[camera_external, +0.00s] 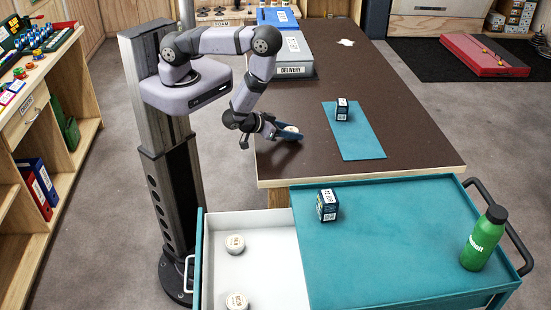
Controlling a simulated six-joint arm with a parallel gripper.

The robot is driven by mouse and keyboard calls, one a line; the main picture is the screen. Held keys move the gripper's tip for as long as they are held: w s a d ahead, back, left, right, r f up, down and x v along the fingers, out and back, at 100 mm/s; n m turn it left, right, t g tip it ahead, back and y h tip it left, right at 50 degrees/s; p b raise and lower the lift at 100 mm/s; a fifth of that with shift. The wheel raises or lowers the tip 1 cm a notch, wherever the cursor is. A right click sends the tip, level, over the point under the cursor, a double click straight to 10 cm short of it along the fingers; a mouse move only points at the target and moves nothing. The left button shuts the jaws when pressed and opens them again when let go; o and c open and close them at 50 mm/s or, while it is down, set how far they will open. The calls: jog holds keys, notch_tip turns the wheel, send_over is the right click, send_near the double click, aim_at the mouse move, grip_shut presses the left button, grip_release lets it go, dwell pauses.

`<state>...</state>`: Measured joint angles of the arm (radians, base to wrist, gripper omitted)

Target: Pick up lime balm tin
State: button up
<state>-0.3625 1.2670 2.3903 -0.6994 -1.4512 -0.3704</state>
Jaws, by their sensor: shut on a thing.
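My gripper (279,131) is over the near left part of the brown table and is shut on a small pale round thing (291,129). It looks like a balm tin, but its label and any lime colour are too small to make out. Something blue shows around and under it at the fingers. I cannot tell whether it touches the table. Two white round balm tins, one farther back (235,244) and one nearer the front (237,302), lie in the white open tray of the cart.
A blue mat (354,145) with a small dark box (342,109) lies on the brown table (415,130). The teal cart top (400,240) holds another box (327,205) and a green bottle (484,240). A grey delivery box (292,58) stands at the back.

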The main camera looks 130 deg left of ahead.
notch_tip(320, 180, up, 8)
jog(key=shift+r+p, duration=0.1)
jog(key=shift+p, duration=0.85)
jog(key=shift+r+p, duration=0.6)
jog(key=shift+p, duration=0.05)
